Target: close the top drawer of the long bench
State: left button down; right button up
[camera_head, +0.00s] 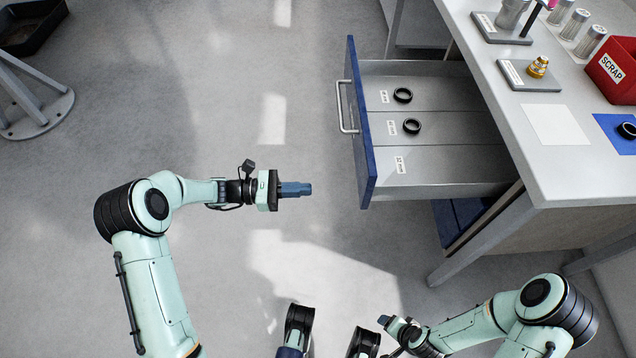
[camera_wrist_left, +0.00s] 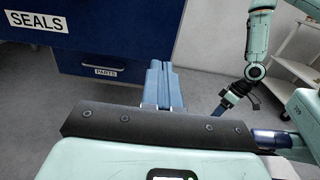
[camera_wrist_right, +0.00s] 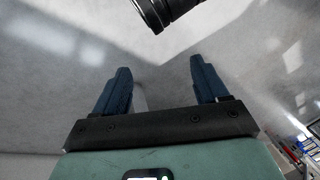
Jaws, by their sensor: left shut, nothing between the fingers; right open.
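The top drawer (camera_head: 440,130) of the long bench (camera_head: 575,175) is pulled far out, with a blue front (camera_head: 361,130) and a pale bar handle (camera_head: 343,107). It has three compartments; two hold a black ring each and the nearest is empty. My left gripper (camera_head: 308,189) is shut and empty, left of the drawer front, apart from it, near its near end. In the left wrist view the front, labelled SEALS (camera_wrist_left: 35,21), is at the upper left beyond the shut fingers (camera_wrist_left: 160,85). My right gripper (camera_wrist_right: 155,85) is open and empty, low above the floor.
A lower blue drawer labelled PARTS (camera_wrist_left: 105,72) sits beneath. The bench top carries a red SCRAP bin (camera_head: 612,72), a blue mat (camera_head: 612,130), a white sheet (camera_head: 555,125) and metal jars.

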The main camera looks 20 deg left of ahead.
aim_at(362, 188)
pick_arm(q)
jog(key=b+x, duration=0.2)
jog(key=x, duration=0.9)
jog(key=shift+d+f, duration=0.15)
jog(key=shift+w+d, duration=0.2)
jog(key=shift+d, duration=0.3)
pick_arm(e)
jog(key=f, duration=0.1)
jog(key=d+f, duration=0.1)
jog(key=f, duration=0.1)
jog(key=shift+w+d, duration=0.2)
jog(key=shift+w, duration=0.2)
jog(key=shift+w+r, duration=0.1)
